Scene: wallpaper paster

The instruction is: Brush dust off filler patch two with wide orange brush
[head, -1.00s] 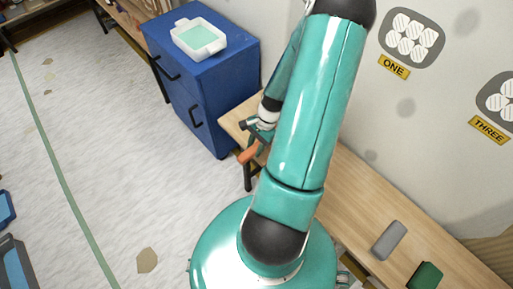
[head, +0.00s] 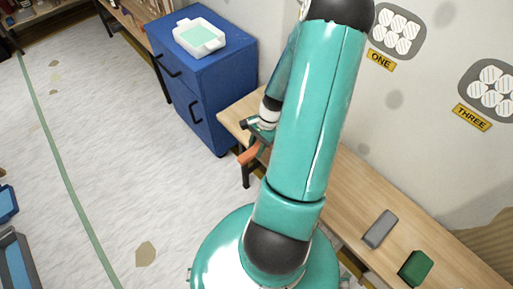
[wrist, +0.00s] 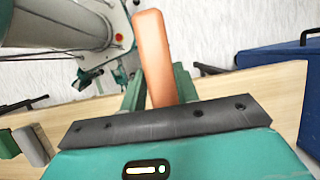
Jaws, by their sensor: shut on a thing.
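The wide orange brush (wrist: 155,62) is in my gripper (wrist: 156,92). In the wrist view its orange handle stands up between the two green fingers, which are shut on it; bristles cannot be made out. In the head view the brush (head: 249,153) shows as a small orange piece below my gripper (head: 262,128), at the left end of the wooden bench, partly behind my arm. On the wall are grey panels with white striped discs, labelled ONE (head: 397,32) and THREE (head: 491,88). No label TWO shows; my arm covers part of the wall.
The wooden bench (head: 355,190) runs along the wall, with a grey block (head: 379,229) and a green block (head: 415,267) at its right. A blue cabinet (head: 205,85) carries a white tray (head: 218,47). The floor at left is mostly open.

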